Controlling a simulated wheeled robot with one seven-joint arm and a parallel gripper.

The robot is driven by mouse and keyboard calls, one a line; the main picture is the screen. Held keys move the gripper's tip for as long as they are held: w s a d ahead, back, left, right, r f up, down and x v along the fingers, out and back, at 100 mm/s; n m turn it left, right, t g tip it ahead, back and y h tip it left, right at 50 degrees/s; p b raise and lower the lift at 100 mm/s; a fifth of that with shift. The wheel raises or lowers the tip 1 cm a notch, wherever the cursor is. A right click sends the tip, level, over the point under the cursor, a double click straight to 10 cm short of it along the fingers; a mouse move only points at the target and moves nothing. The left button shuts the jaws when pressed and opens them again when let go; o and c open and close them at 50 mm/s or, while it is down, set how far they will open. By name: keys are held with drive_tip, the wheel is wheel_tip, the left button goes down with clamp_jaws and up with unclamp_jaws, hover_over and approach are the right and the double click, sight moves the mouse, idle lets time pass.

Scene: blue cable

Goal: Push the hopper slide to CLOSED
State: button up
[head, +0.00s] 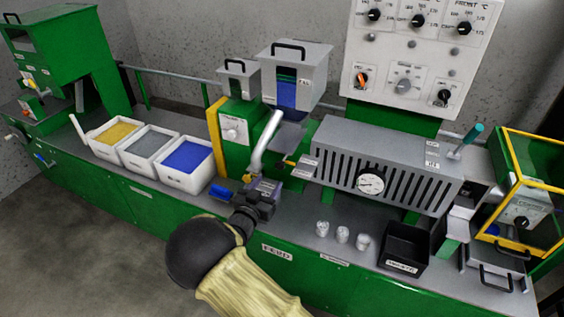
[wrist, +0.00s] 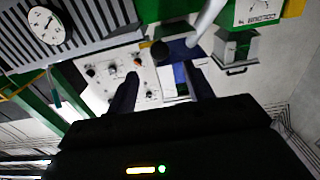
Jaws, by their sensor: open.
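The large grey hopper (head: 312,70) stands at the centre back, with blue material showing in its front window (head: 287,93). A grey plate (head: 289,137) below it may be part of the slide; I cannot read its position. My gripper (head: 264,188) is low in front of the hopper's green stand, below that plate and apart from the hopper. In the wrist view my gripper (wrist: 163,75) is open, its two dark fingers apart with nothing held between them. The hopper's blue window (wrist: 181,77) appears beyond the fingers, partly covered by the right one.
A silver pipe (head: 264,143) rises close behind my gripper. The slotted grey barrel cover (head: 390,160) with a gauge lies to the right. Bins of yellow, grey and blue pellets (head: 186,157) are left. Small cups (head: 342,234) and a black bin (head: 404,245) stand on the bench.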

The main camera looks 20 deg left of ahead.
drive_tip(key=p, duration=0.2)
approach(287, 153)
drive_tip(key=w, duration=0.2)
drive_tip(key=w+d, duration=0.1)
drive_tip(key=w, duration=0.2)
drive_tip(key=shift+w+f, duration=0.2)
drive_tip(key=shift+a, duration=0.15)
drive_tip(key=shift+s+a, duration=0.2)
drive_tip(key=shift+a, duration=0.1)
drive_tip(key=shift+w+d, duration=0.1)
drive_tip(key=shift+d, duration=0.15)
clamp_jaws()
drive_tip(key=shift+w+d+f+b, duration=0.15)
drive_tip(key=shift+w+f+b, duration=0.1)
drive_tip(key=shift+w+b, duration=0.4)
drive_tip(key=w+b, duration=0.2)
drive_tip(key=w, duration=0.1)
drive_tip(key=w+b, duration=0.1)
drive_tip(key=shift+w+d, duration=0.25)
drive_tip(key=shift+d, duration=0.05)
drive_tip(key=shift+w+r+b, duration=0.1)
drive_tip(key=shift+w+b, duration=0.2)
drive_tip(key=shift+b, duration=0.2)
drive_tip(key=shift+s+a+r, duration=0.15)
drive_tip(key=shift+a+r, duration=0.05)
drive_tip(key=shift+r, duration=0.15)
